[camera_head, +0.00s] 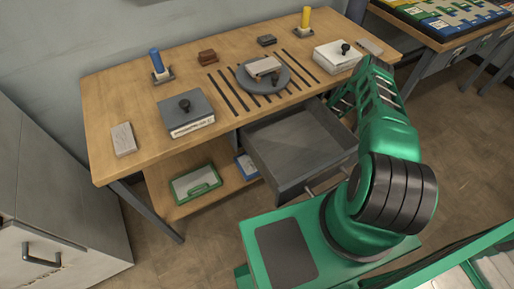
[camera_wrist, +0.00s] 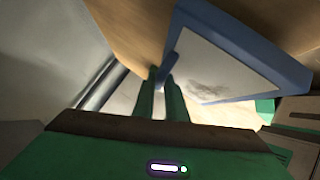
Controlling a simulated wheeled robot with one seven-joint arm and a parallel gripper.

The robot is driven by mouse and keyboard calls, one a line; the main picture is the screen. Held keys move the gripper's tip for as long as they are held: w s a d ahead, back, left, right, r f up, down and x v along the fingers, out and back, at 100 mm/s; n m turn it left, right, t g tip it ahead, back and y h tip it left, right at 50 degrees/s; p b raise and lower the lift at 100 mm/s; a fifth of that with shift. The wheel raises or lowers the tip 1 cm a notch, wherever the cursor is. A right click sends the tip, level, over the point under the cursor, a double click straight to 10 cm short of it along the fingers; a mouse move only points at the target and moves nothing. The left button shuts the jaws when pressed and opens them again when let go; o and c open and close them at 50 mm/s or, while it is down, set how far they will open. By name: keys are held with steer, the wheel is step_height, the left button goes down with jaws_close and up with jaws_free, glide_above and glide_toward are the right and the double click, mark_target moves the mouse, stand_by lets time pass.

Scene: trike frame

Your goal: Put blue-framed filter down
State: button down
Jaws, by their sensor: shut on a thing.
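The blue-framed filter (camera_wrist: 215,68) has a pale panel with a grey smudge. It fills the upper right of the wrist view. My gripper (camera_wrist: 163,85) is shut on its blue frame at the near left corner. In the head view the blue-framed filter (camera_head: 246,167) shows in part at the lower shelf, beside the open drawer, which hides the rest. Whether it touches the shelf I cannot tell. My gripper is hidden in the head view.
A green-framed filter (camera_head: 196,184) lies on the lower shelf (camera_head: 160,196) to the left. The open grey drawer (camera_head: 297,150) juts out above. The bench top (camera_head: 105,100) holds blocks, boxes and a round plate. A cabinet (camera_head: 50,220) stands at the left.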

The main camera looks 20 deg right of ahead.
steer(key=shift+w+a, duration=0.15)
steer(key=shift+w, duration=0.6)
steer(key=shift+f, duration=1.8)
steer(key=c, duration=1.8)
jaws_free()
steer(key=v, duration=1.2)
